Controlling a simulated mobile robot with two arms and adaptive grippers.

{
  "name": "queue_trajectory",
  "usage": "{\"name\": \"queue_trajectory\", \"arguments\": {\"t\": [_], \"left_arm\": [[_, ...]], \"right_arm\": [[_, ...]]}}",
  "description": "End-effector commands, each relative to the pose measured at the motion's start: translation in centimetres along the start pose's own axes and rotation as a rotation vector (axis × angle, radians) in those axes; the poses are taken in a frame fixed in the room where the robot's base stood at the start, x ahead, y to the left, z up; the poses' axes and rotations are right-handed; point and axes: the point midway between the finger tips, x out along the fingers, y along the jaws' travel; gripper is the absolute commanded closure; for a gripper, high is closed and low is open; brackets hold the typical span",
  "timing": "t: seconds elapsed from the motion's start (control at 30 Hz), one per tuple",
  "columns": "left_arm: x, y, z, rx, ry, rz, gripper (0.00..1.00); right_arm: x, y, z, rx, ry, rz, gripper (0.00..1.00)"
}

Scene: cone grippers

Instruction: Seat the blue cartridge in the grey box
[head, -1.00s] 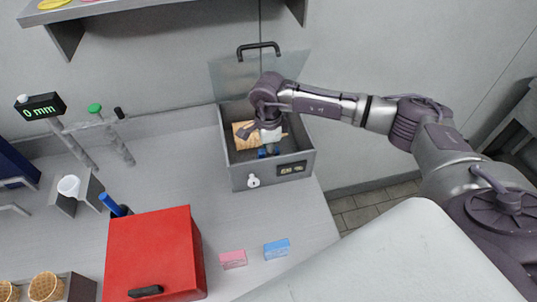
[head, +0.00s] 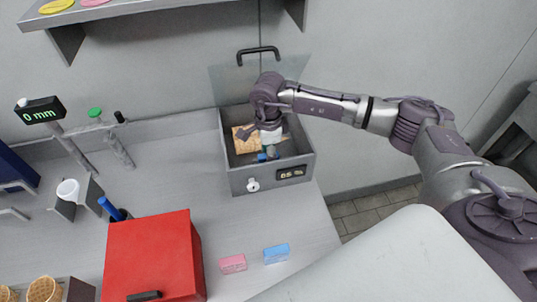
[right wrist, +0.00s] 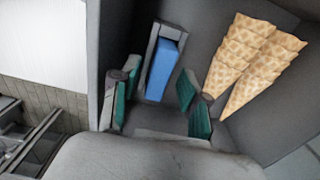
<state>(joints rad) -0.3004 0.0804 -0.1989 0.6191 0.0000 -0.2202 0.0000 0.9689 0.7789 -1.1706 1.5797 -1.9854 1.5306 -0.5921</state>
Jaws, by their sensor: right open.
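The grey box (head: 238,182) stands open at the back of the counter. The blue cartridge (right wrist: 161,70) stands inside it, in a grey slotted holder (right wrist: 152,45) seen in the right wrist view. In the head view, only a small blue part (head: 262,157) shows below my gripper. My right gripper (head: 266,148) is down inside the box. Its teal-padded fingers (right wrist: 158,98) are open, one on each side of the cartridge's near end, with gaps visible. How deep the cartridge sits cannot be told. My left gripper is out of view.
Waffle cones (right wrist: 250,60) lie in the box, close beside the right finger. The clear lid (head: 232,82) is raised behind. A red box (head: 150,255), a pink block (head: 233,263) and another blue block (head: 277,253) lie in front. The counter's middle is clear.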

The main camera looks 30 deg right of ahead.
Motion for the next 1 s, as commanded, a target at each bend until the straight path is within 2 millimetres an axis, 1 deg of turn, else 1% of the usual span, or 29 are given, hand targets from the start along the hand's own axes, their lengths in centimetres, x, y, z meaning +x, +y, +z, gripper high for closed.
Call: {"name": "queue_trajectory", "arguments": {"t": [0.03,0.17,0.2,0.4,0.5,0.6,0.7,1.0], "left_arm": [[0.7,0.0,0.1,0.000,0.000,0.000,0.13],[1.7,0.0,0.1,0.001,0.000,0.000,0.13],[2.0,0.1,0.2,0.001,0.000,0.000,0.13],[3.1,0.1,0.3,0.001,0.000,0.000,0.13],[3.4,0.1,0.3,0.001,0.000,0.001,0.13],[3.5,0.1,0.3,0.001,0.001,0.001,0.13],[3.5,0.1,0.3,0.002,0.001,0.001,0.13],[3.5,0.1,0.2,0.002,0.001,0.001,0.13]], "right_arm": [[-0.7,-0.2,0.0,-0.001,-0.002,-0.007,0.55],[-3.4,-0.1,0.0,-0.002,-0.002,-0.007,0.55],[-4.3,-0.1,0.0,-0.002,-0.003,-0.008,0.55],[-8.3,-0.1,0.0,-0.002,-0.001,-0.006,0.55],[-9.7,-0.1,0.0,-0.001,-0.001,-0.004,0.55],[-10.6,0.0,0.0,-0.001,-0.001,-0.002,0.55],[-11.0,0.0,0.0,-0.001,-0.001,-0.001,0.55],[-11.0,0.0,0.0,-0.002,-0.001,-0.001,0.55]]}}
